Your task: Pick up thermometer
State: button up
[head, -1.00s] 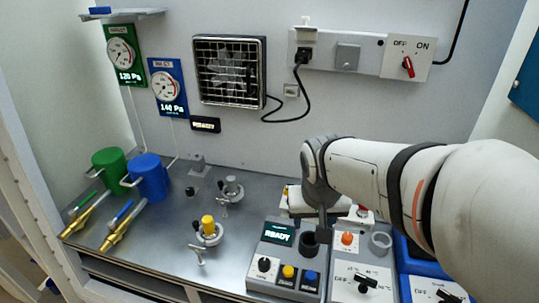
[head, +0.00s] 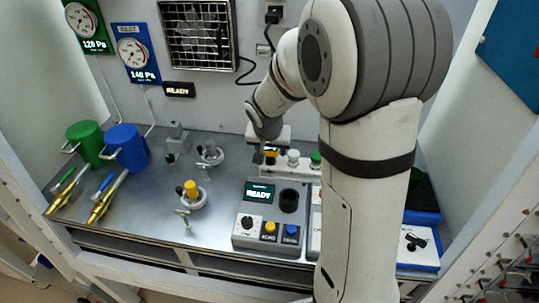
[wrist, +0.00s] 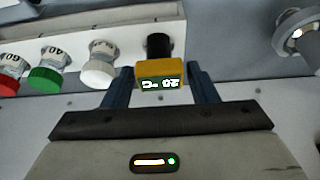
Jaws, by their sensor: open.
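The thermometer (wrist: 160,76) has a yellow head with a small lit display, upside down in the wrist view, and a black part behind it by the white rack. In the head view a bit of its yellow head (head: 270,153) shows beside my gripper (head: 262,152). My gripper is open in the wrist view (wrist: 160,70), with one dark finger on each side of the yellow head. A small gap shows on each side. I cannot tell how deep the fingers reach. My arm hides part of the rack in the head view.
The white rack (wrist: 20,50) also holds pieces with red (wrist: 8,82), green (wrist: 48,80) and white (wrist: 98,72) caps close beside the thermometer. A grey READY console (head: 265,205) stands in front of the rack. A metal fitting (wrist: 298,28) is near the rack's other end.

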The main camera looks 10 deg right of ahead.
jog(key=shift+x, duration=1.15)
jog(key=shift+c, duration=0.4)
jog(key=c, duration=0.7)
